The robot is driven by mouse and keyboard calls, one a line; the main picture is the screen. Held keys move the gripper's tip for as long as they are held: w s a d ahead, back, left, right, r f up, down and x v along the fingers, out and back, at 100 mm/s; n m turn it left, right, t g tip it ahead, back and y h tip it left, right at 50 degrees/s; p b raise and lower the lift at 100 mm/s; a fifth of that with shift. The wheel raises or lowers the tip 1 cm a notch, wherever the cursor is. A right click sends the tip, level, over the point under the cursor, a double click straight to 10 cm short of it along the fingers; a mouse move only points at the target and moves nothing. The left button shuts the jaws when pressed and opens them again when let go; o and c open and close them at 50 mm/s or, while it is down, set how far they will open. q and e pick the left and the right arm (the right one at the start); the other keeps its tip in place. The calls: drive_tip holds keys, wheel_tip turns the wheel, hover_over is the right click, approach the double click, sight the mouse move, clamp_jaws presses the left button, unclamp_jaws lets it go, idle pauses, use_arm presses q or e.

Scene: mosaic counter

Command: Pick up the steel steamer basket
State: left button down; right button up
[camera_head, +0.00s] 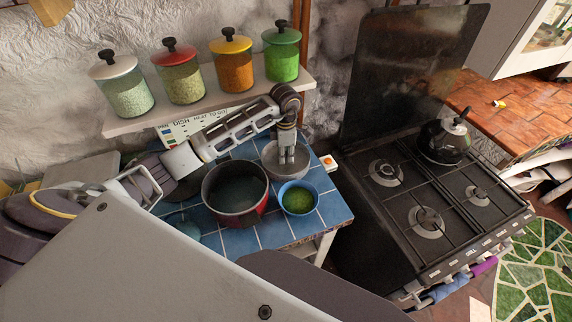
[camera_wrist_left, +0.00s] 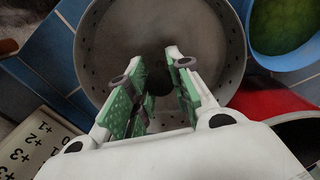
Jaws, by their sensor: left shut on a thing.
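The steel steamer basket (camera_head: 270,160) is a round grey metal bowl on the blue-tiled counter, behind the blue bowl. In the left wrist view the basket (camera_wrist_left: 222,40) shows its perforated wall and inside. My left gripper (camera_head: 287,158) points down into the basket. In the wrist view its green-padded fingers (camera_wrist_left: 153,76) are shut on a small dark part near the basket's middle, partly hidden between the pads. I cannot tell whether the basket is clear of the counter. My right gripper is not in view.
A red pot (camera_head: 251,212) stands to the left, close to my left arm. A blue bowl (camera_head: 300,212) with green contents sits in front of the basket. A shelf (camera_head: 205,116) with several lidded jars runs behind. A stove (camera_head: 400,240) with a kettle (camera_head: 445,141) stands right.

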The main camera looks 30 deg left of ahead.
use_arm(q)
drive_tip(key=shift+r, duration=0.15)
drive_tip(key=shift+r, duration=0.75)
wheel_tip(320, 180, up, 16)
drive_tip(key=b, duration=0.2)
drive_tip(key=shift+r, duration=0.15)
idle(0.7)
drive_tip(key=shift+s, duration=0.1)
